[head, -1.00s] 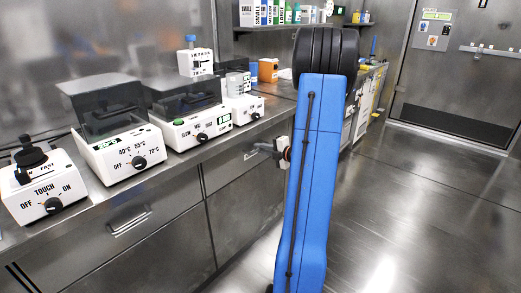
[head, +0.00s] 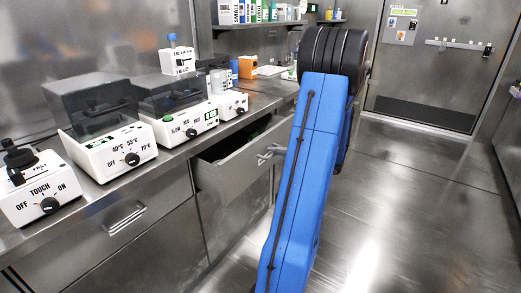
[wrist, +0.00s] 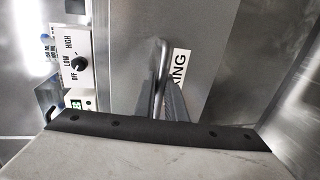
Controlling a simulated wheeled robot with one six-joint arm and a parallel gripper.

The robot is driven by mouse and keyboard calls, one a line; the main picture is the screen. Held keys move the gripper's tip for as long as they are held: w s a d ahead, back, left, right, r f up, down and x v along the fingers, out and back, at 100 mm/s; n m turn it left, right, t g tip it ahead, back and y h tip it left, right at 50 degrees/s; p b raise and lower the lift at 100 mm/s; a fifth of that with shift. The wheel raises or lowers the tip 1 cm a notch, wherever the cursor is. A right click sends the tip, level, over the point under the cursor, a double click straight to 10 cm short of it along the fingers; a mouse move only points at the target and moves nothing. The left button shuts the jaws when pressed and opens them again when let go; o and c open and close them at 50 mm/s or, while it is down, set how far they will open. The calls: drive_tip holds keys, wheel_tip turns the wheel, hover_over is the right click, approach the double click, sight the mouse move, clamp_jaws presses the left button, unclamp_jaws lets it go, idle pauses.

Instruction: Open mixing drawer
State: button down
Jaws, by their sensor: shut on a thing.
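The mixing drawer (head: 229,176) stands partly pulled out below the steel counter in the head view, with a dark inside and something green at its back. Its front fills the middle of the wrist view (wrist: 130,60), where a label ending in "KING" shows. My gripper (wrist: 163,98) is shut on the metal bar handle (wrist: 161,58) of this drawer. In the head view my blue arm hides most of the gripper and the drawer's right end.
Another drawer (head: 123,219), closed, lies to the left. Lab devices with dials, such as the white heater (head: 107,150) and the touch mixer (head: 40,197), line the counter (head: 150,172). The floor (head: 420,200) to the right is clear.

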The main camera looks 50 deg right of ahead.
drive_tip(key=a+f+v, duration=0.1)
drive_tip(key=f+v, duration=0.1)
drive_tip(key=v, duration=0.9)
drive_tip(key=shift+s+d+f, duration=0.15)
drive_tip(key=shift+s+d, duration=0.3)
drive_tip(key=c, duration=1.8)
unclamp_jaws()
drive_tip(key=v, duration=1.7)
drive_tip(key=shift+s, duration=0.2)
